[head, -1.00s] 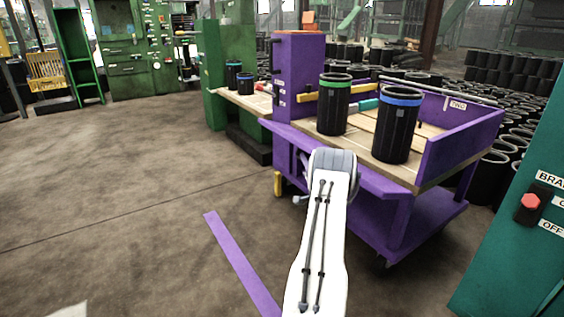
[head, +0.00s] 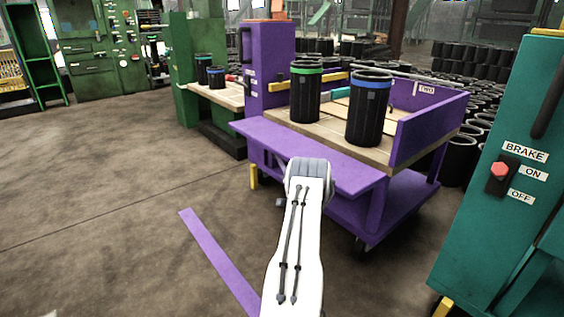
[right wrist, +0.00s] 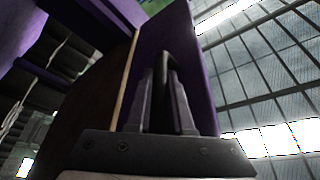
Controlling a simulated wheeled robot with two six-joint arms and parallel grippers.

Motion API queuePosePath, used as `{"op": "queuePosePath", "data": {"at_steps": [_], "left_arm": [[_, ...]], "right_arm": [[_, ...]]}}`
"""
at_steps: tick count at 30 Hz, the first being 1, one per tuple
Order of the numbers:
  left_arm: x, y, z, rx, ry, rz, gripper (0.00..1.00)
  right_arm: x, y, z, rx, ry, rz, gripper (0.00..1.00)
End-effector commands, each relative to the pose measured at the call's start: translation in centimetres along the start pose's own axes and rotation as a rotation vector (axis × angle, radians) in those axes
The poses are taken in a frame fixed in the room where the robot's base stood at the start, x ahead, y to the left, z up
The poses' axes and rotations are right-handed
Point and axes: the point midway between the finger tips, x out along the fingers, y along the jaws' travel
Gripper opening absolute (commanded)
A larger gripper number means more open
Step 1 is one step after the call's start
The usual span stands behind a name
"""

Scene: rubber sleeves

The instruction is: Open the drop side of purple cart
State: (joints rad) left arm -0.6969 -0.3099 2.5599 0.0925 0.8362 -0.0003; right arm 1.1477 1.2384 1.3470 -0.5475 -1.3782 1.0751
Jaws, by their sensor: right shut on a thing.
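The purple cart (head: 375,215) stands ahead of me, its deck open along the near side. Its near drop side (head: 325,158) is a long purple board leaning outward and down below deck level. My right arm reaches to this board's outer face, and its wrist hides the right gripper in the head view. In the right wrist view the right gripper (right wrist: 170,95) is shut on a dark handle-like piece (right wrist: 187,105) against a purple panel (right wrist: 195,65). The dark piece is partly hidden between the fingers. My left gripper is not in view.
Two black sleeves stand on the deck, one green-rimmed (head: 306,95) and one blue-rimmed (head: 369,110). A purple end board (head: 428,128) closes the right end. A teal cabinet (head: 490,230) with a brake switch stands at right. The floor at left is clear, with a purple stripe (head: 220,262).

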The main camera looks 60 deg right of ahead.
Motion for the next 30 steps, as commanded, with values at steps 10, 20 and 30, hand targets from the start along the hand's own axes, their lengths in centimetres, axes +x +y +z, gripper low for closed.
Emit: {"op": "queuePosePath", "data": {"at_steps": [10, 20, 30], "left_arm": [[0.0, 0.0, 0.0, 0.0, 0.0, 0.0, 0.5], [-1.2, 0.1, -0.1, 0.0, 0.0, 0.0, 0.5], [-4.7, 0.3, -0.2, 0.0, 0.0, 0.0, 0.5]], "right_arm": [[0.2, -0.3, -0.2, -0.002, 0.003, -0.006, 0.5], [-1.1, -0.4, -0.3, -0.001, 0.001, -0.003, 0.5], [-7.7, -0.3, -0.4, 0.001, 0.003, 0.004, 0.5]]}}
